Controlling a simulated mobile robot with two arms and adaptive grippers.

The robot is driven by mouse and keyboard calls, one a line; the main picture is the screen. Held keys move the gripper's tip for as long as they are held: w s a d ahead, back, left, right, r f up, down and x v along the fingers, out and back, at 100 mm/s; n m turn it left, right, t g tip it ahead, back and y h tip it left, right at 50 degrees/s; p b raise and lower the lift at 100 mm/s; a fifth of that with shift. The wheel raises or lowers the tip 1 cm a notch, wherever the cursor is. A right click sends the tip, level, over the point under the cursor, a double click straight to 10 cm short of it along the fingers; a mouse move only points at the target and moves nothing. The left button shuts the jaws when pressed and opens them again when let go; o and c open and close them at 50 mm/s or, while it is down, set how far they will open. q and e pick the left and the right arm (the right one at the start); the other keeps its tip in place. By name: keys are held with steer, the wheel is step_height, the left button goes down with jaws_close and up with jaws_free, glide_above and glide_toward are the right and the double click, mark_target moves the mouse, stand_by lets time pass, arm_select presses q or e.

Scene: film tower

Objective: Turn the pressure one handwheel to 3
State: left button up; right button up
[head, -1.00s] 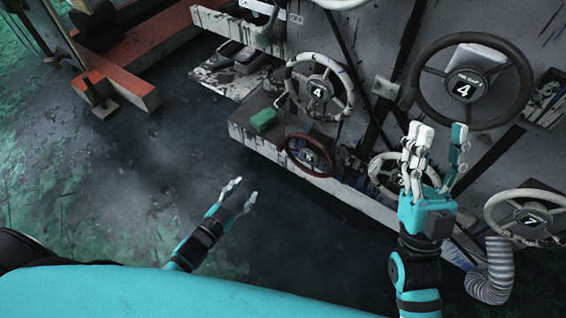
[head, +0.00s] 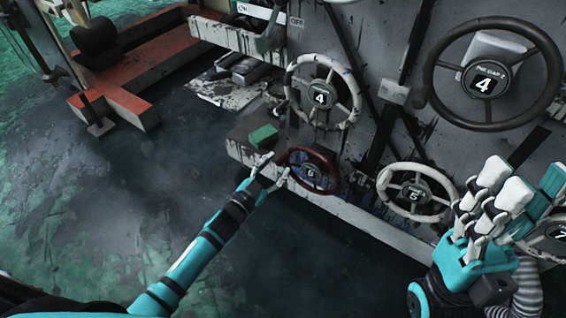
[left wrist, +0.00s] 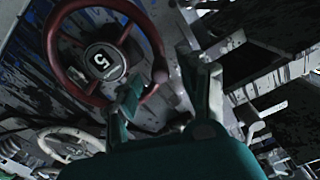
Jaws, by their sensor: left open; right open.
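I cannot read which handwheel is marked pressure one. A small dark red handwheel (head: 334,166) sits low on the machine's grey front. It fills the upper left of the left wrist view (left wrist: 60,27), where its hub number looks like a 5. My left gripper (head: 273,168) is open at the left side of this rim. In the left wrist view the rim shows between my left fingers (left wrist: 160,85); contact cannot be told. My right gripper (head: 520,187) is open and empty at the right, in front of the panel.
A white handwheel (head: 290,90) showing 4 is above the red one. Another white handwheel (head: 395,168) is to its right. A large dark handwheel (head: 431,75) showing 4 is upper right. A green block (head: 264,136) lies on a ledge.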

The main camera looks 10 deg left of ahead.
mark_target(283, 159)
arm_select(q)
steer(key=shift+b+x, duration=0.5)
steer(key=shift+x, duration=1.6)
steer(key=shift+c, duration=0.4)
jaws_close()
